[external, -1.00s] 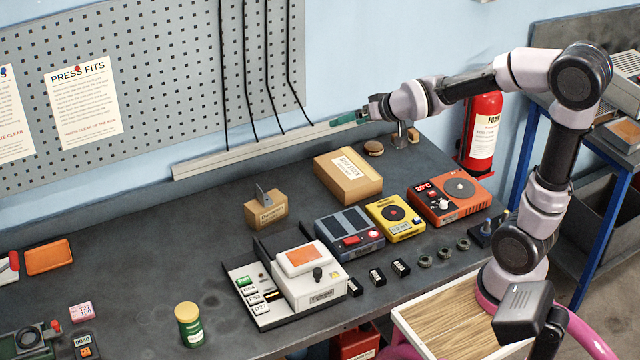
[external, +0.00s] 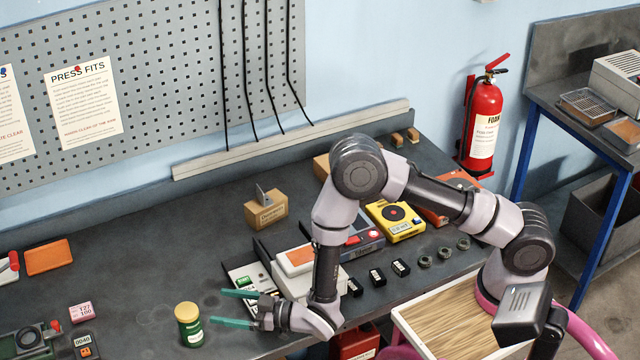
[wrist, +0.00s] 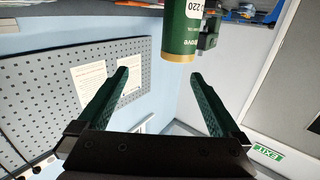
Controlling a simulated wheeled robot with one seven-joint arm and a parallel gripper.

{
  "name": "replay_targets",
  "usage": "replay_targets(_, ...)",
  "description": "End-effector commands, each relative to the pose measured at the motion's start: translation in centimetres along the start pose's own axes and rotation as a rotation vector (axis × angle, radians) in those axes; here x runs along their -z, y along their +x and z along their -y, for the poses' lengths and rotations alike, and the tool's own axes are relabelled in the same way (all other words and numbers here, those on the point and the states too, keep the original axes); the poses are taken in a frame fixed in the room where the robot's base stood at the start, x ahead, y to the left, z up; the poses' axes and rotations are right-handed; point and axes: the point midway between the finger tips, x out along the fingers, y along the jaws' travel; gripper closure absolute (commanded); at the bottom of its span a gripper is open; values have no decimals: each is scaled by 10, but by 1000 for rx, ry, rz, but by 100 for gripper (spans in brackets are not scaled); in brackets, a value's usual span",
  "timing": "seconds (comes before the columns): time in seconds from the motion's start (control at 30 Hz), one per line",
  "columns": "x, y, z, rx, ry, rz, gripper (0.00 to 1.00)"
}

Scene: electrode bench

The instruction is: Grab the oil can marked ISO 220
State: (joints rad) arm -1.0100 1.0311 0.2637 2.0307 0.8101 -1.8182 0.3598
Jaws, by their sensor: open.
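The oil can (external: 189,326) is a small green cylinder with a yellow-gold top, standing upright on the dark bench at the front left. In the wrist view the can (wrist: 182,32) appears upside down, with "220" readable on its white label; the rest of the label is cut off. My gripper (external: 232,308) is open and empty, low over the bench to the right of the can. Its two green fingers point left toward the can, and a gap remains between fingertips and can. In the wrist view the can lies beyond and between the spread fingertips (wrist: 160,82).
A white device with an orange top (external: 300,258) sits under and behind my forearm. A pink block (external: 81,312) and a green machine (external: 35,342) stand left of the can. A cardboard box (external: 266,212) stands farther back. The bench behind the can is clear.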

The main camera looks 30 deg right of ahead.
Motion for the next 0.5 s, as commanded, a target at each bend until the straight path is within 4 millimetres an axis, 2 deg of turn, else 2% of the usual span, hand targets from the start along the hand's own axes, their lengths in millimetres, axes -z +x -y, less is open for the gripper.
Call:
replay_targets(0.03,-11,-5,12,17,-12,-6,0)
replay_targets(0.17,-21,-8,26,36,-29,-25,0)
replay_targets(0.5,-19,39,28,37,-31,-29,0)
